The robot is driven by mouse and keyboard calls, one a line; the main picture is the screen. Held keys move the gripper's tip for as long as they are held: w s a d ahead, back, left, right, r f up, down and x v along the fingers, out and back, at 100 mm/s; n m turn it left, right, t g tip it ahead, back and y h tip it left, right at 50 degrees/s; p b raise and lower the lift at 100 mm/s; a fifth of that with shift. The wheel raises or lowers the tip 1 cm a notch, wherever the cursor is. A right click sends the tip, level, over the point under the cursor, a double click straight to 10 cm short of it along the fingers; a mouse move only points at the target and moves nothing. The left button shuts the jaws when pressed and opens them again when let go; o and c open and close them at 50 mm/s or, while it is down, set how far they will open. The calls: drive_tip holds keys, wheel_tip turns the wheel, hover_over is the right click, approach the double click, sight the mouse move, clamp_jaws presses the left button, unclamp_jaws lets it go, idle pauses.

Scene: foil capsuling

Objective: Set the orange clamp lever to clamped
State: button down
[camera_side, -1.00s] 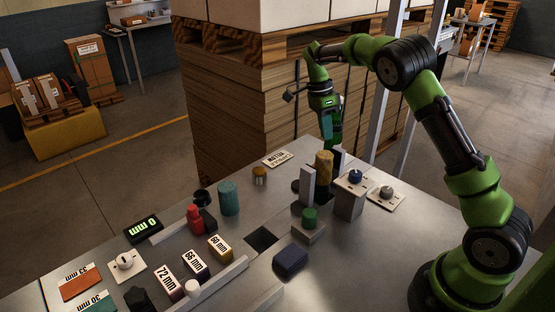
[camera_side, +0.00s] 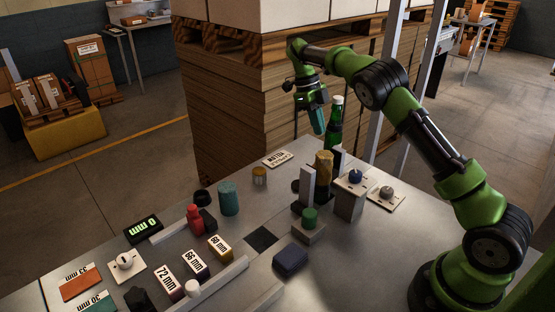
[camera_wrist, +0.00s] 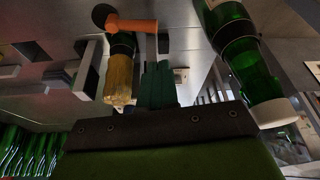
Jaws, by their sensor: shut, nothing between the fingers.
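The orange clamp lever (camera_wrist: 132,25) shows in the wrist view, its arm reaching right from a dark round pivot (camera_wrist: 103,15). I cannot make it out in the side view. My gripper (camera_side: 318,121) is shut and empty above the back of the bench. In the wrist view its teal fingers (camera_wrist: 162,72) point toward the lever's free end; I cannot tell the exact gap, and no contact is clear. A gold-coloured cylinder (camera_side: 323,164) stands upright near the lever; it also shows in the wrist view (camera_wrist: 119,78).
A green bottle (camera_side: 335,124) with a white top stands close to the right of my gripper; it also shows in the wrist view (camera_wrist: 248,65). A grey upright post (camera_side: 307,187) and a blue-knobbed block (camera_side: 350,200) are nearby. Stacked boards (camera_side: 235,110) rise behind the bench.

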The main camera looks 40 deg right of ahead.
drive_tip(key=x, duration=0.9)
drive_tip(key=shift+s+f, duration=0.15)
drive_tip(key=shift+f, duration=0.25)
